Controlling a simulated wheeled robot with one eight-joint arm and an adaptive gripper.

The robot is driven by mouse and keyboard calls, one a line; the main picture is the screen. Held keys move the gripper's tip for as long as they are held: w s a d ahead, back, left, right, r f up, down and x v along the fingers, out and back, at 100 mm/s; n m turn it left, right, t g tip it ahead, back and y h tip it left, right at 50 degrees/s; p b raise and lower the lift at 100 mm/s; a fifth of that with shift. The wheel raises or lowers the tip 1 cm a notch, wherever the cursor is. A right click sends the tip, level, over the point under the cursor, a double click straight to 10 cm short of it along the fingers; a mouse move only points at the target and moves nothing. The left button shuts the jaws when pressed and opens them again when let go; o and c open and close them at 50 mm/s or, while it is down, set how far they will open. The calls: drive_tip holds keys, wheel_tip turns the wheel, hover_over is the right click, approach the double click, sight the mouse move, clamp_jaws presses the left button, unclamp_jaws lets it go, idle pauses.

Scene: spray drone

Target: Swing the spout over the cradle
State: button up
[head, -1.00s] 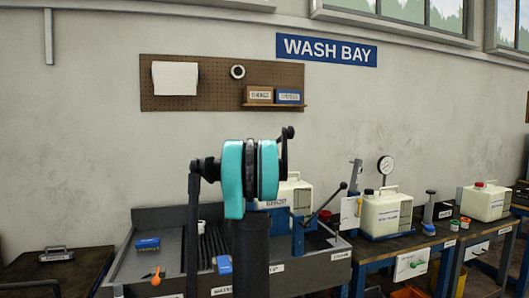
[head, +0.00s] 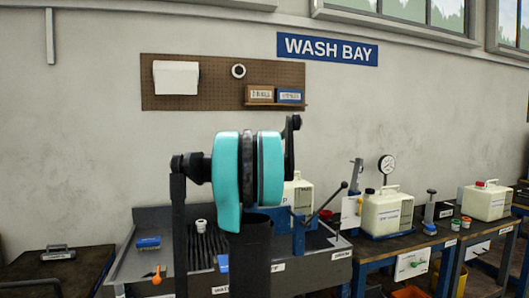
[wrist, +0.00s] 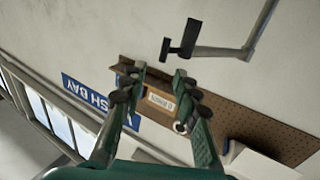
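In the wrist view, a thin grey pipe (wrist: 222,52) with a bend and a dark T-shaped end shows at the top; it looks like the spout. My gripper (wrist: 160,73) points toward the wall, its two green fingers apart with nothing between them. The pipe is clear of the fingers, above them in the picture. In the head view, my teal arm covers the middle, and my gripper is hidden behind it. I cannot pick out the cradle with certainty; a blue upright fixture with a black-knobbed lever (head: 328,202) stands right of my arm.
A grey wash basin (head: 122,268) holds a blue brush and an orange item. White jugs (head: 388,212) and a gauge (head: 386,164) stand on benches at right. A pegboard (head: 215,88) hangs behind. A dark table (head: 30,275) is at left.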

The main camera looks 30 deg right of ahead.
drive_tip(key=shift+v, duration=1.95)
drive_tip(key=s+a+f+n+g+y, duration=0.1)
drive_tip(key=s+a+f+g+y, duration=0.1)
drive_tip(key=s+a+f, duration=0.65)
drive_tip(key=s+a+f+g+y, duration=0.1)
drive_tip(key=s+a+f+g, duration=0.15)
drive_tip(key=a+f, duration=0.65)
drive_tip(key=s+a+f+n+g+y, duration=0.15)
drive_tip(key=s+a+f, duration=0.4)
drive_tip(key=f, duration=0.75)
drive_tip(key=s+a+f+n+g+y, duration=0.3)
drive_tip(key=s+a+f+n+y, duration=0.3)
drive_tip(key=s+a+f, duration=1.1)
drive_tip(key=shift+s+a+f+y, duration=0.15)
drive_tip(key=shift+s+a+y, duration=0.5)
drive_tip(key=shift+a+y, duration=0.1)
